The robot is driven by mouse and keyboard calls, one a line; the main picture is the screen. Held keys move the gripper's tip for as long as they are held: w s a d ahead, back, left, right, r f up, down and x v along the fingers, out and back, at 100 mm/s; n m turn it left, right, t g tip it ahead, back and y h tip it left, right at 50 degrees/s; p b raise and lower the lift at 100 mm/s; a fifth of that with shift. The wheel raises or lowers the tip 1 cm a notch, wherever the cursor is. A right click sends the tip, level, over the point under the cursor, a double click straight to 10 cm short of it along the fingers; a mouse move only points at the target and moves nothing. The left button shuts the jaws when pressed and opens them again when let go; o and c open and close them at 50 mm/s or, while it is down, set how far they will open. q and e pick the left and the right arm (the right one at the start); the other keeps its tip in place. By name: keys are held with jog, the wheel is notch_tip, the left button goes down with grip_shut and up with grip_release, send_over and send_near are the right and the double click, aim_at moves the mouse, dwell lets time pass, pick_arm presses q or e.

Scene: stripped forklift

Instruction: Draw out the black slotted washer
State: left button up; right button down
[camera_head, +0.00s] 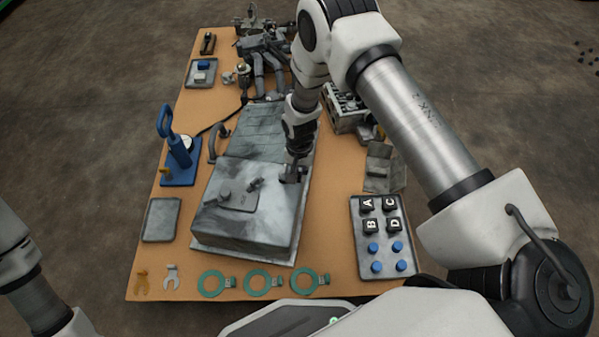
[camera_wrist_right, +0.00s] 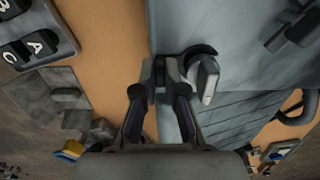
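The black slotted washer (camera_wrist_right: 199,50) shows in the right wrist view as a dark arc around a light grey upright part (camera_wrist_right: 207,78), at the edge of a big grey housing (camera_head: 247,208). My right gripper (camera_wrist_right: 161,76) is beside it, its two fingertips drawn close together on a dark piece that seems to be the washer's tab. In the head view my right gripper (camera_head: 293,174) is at the housing's right edge, and the washer is mostly hidden there. Of my left arm only links show at the left edge; its gripper is out of view.
A tray with lettered black blocks and blue knobs (camera_head: 379,238) lies right of the housing. Green rings (camera_head: 263,282), a grey fork-shaped piece (camera_head: 171,276) and an orange one (camera_head: 142,280) lie at the front edge. A blue press (camera_head: 178,152) stands left. A small empty tray (camera_head: 161,220) lies front left.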

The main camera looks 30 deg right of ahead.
jog(key=shift+s+d, duration=0.1)
jog(key=shift+s+d+p, duration=0.55)
jog(key=shift+d+p, duration=0.15)
jog(key=shift+d, duration=0.1)
jog(key=shift+s+d+p, duration=0.5)
jog(key=shift+d+p, duration=0.05)
jog(key=shift+p, duration=0.25)
